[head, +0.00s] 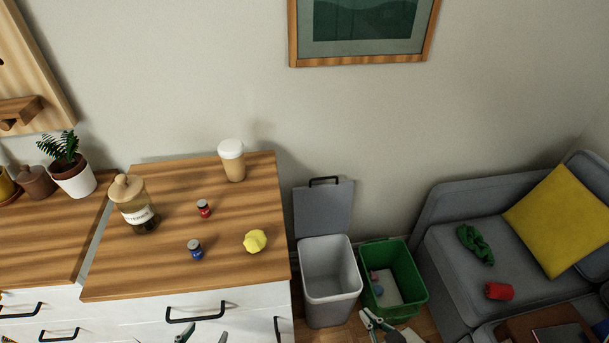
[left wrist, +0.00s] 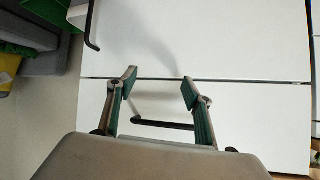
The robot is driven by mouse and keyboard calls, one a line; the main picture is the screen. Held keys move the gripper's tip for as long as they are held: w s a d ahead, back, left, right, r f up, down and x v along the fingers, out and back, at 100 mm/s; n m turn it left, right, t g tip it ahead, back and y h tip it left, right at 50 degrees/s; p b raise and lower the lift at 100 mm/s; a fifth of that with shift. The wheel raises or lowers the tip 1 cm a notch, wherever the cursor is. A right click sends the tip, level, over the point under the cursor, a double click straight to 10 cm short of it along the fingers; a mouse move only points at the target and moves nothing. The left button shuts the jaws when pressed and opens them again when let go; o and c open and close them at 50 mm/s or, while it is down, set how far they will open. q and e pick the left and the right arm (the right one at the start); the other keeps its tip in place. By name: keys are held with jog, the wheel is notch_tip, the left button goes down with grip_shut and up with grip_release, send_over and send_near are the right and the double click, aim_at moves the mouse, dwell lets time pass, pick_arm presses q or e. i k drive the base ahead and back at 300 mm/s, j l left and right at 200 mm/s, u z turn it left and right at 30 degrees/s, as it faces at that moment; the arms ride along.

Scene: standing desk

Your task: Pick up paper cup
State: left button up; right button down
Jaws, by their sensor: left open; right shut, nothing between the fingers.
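The paper cup (head: 234,168) is tan with a white lid. It stands upright at the back right of the wooden desk top (head: 165,278) in the head view. My left gripper (head: 204,326) is open and empty at the bottom of the head view, in front of the drawers and well short of the cup. In the left wrist view, its open fingers (left wrist: 159,84) face the white drawer fronts, and the cup is not seen there. My right gripper (head: 377,322) is shut and empty, low in front of the green bin.
A labelled jar (head: 132,203), a red-labelled small jar (head: 204,208), a blue one (head: 195,249) and a yellow crumpled ball (head: 255,241) share the desk top. A grey bin (head: 330,287), the green bin (head: 408,268) and a sofa (head: 448,265) stand right. Drawer handles (head: 194,313) protrude.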

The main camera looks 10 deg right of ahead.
aim_at(230, 150)
jog(key=k+z, duration=0.1)
jog(key=k, duration=0.4)
jog(key=k+j+z, duration=0.2)
jog(key=j+z, duration=0.25)
jog(key=k+j+z, duration=0.25)
jog(key=z, duration=0.2)
jog(key=j, duration=0.15)
